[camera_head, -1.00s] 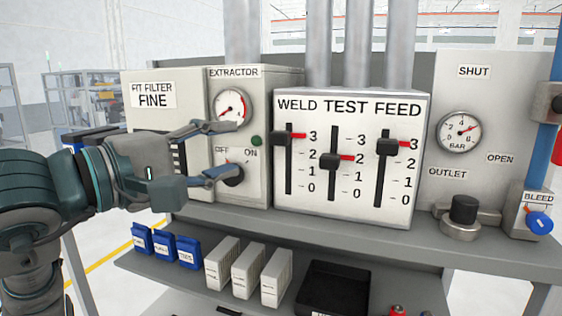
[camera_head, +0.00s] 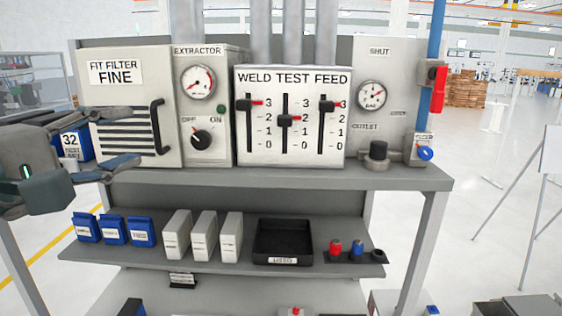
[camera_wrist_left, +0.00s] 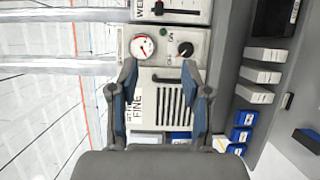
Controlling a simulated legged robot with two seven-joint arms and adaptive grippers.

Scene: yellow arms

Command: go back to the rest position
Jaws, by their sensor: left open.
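My left gripper (camera_head: 122,140) is open and empty at the left of the head view, in front of the filter panel marked FIT FILTER FINE (camera_head: 125,90). In the left wrist view its two fingers (camera_wrist_left: 160,100) stand apart, with the filter panel's slotted vent (camera_wrist_left: 169,104) between and beyond them. The weld test feed panel (camera_head: 265,135) has three sliders, the middle one lower than the outer two. My right gripper is not in view.
The bench top (camera_head: 290,178) bears the panels. A shelf below holds blue boxes (camera_head: 114,229), white boxes (camera_head: 204,235), a black tray (camera_head: 312,262) and small red and blue parts. A blue box marked 32 (camera_head: 72,146) is behind my left gripper.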

